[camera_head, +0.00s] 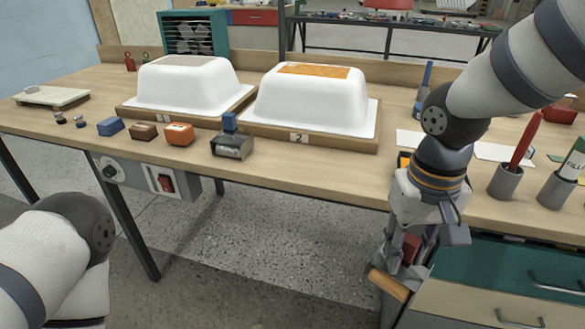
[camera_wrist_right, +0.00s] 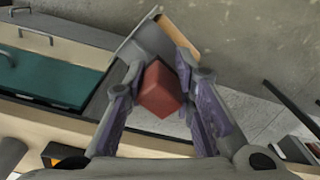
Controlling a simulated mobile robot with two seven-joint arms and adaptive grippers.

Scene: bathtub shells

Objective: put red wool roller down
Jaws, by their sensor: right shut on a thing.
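My right gripper (camera_head: 402,248) is shut on the red wool roller, a tool with a red block handle (camera_wrist_right: 160,90), a grey body (camera_wrist_right: 148,45) and a tan strip (camera_wrist_right: 180,36) along one edge. In the head view its tan edge (camera_head: 388,284) shows below the fingers, and the fingers partly hide the red part. The roller is held tilted, in front of the workbench's front edge and beside the drawers. My left arm shows at the lower left of the head view; its gripper is out of view.
The workbench (camera_head: 300,170) bears two white tub shells (camera_head: 185,88) (camera_head: 310,105) on wooden bases. A similar blue-handled tool (camera_head: 231,142), an orange block (camera_head: 179,134) and other small blocks stand along the front.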

